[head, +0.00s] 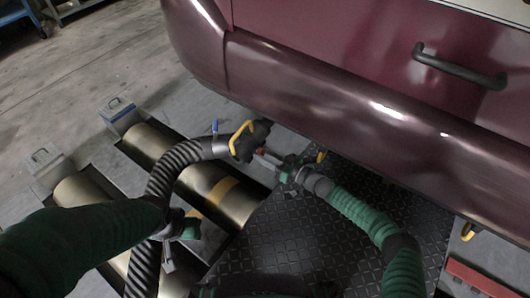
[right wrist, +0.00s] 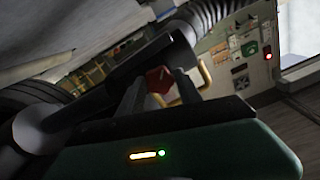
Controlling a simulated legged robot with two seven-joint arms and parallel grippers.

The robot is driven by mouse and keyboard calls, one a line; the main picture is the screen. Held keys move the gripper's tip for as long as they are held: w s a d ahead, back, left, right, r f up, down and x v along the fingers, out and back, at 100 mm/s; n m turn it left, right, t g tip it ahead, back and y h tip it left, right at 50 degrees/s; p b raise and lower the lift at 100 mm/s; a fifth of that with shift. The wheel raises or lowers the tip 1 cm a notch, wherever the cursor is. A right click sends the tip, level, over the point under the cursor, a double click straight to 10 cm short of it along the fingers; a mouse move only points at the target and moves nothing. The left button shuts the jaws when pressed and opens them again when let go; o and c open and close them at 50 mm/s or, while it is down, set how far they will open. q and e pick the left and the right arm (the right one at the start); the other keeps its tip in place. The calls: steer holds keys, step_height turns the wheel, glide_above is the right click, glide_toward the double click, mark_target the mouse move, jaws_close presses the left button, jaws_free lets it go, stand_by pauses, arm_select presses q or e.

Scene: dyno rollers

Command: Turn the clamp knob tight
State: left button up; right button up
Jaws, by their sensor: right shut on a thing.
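The clamp knob (right wrist: 157,80) is red and sits between the two fingers of my right gripper (right wrist: 158,88) in the right wrist view. In the head view the red knob (head: 262,151) shows small beside the dark hose nozzle with a yellow handle (head: 240,138), under the car's lower edge. My right gripper (head: 267,157) reaches it from the right and is shut on it. The fingers hide part of the knob. My left gripper (head: 178,238) is at the ribbed hose (head: 170,177), lower left; its fingers are too unclear to read.
The maroon car body (head: 330,80) hangs over the work area, with a black door handle (head: 458,66). Metal rollers (head: 155,150) lie in the floor at left. A black tread plate (head: 270,245) lies below. Bare concrete is free at upper left.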

steer(key=m+p, duration=0.3)
steer(key=m, duration=0.9)
steer(key=m+h+p, duration=0.1)
steer(key=m+p, duration=0.3)
steer(key=m, duration=0.9)
steer(key=shift+s+a+r+g, duration=0.1)
steer(key=shift+s+r+g, duration=0.05)
steer(key=shift+g, duration=0.15)
steer(key=o, duration=1.4)
steer(key=shift+h, duration=0.3)
steer(key=shift+c, duration=0.2)
